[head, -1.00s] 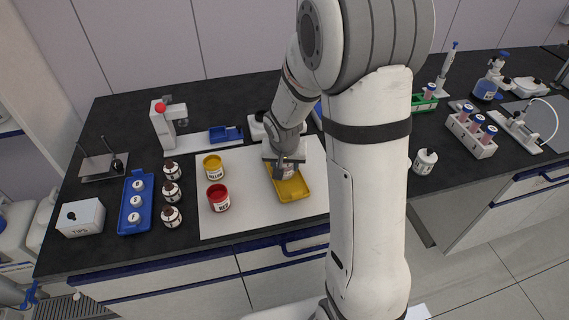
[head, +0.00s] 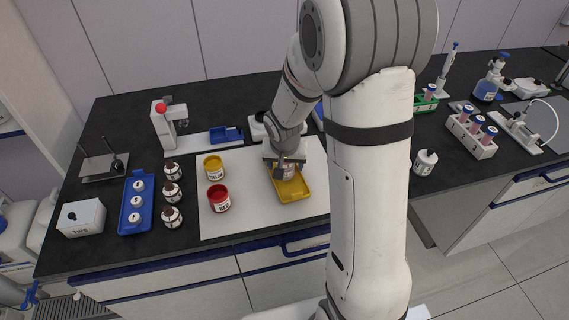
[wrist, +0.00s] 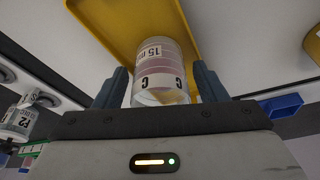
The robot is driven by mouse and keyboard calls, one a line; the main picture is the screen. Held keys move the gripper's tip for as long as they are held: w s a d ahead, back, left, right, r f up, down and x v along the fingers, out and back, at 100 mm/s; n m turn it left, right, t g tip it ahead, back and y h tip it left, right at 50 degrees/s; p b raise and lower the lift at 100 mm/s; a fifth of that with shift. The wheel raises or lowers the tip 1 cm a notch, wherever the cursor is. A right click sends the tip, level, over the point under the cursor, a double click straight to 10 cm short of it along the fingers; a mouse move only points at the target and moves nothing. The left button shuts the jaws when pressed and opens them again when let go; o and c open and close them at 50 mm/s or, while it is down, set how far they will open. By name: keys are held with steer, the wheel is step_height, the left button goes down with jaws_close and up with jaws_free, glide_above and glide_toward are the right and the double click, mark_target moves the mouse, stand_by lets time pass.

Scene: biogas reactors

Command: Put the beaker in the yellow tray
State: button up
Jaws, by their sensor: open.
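The beaker (wrist: 160,70) is a clear vessel with a white label reading 15 and a pinkish band. In the wrist view it stands between the two fingers of my gripper (wrist: 160,88), with a visible gap on each side. The yellow tray (head: 293,188) lies on the white mat, and the beaker is at its back part. The tray also shows behind the beaker in the wrist view (wrist: 105,22). My gripper (head: 286,168) is open and sits over the tray's back end in the head view, partly hiding the beaker.
A yellow jar (head: 213,168) and a red jar (head: 219,198) stand left of the tray on the white mat (head: 250,217). Several brown bottles and a blue tray (head: 136,205) are farther left. The mat's front is clear.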

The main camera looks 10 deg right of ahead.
steer(key=v, duration=1.2)
steer(key=s+r+n, duration=0.1)
steer(key=s+r, duration=0.1)
steer(key=s, duration=0.7)
steer(key=s+r+n+y, duration=0.1)
steer(key=s+r+n, duration=0.1)
steer(key=s, duration=0.7)
steer(key=shift+d+r+n, duration=0.3)
steer(key=shift+d+r, duration=0.1)
steer(key=shift+d, duration=0.05)
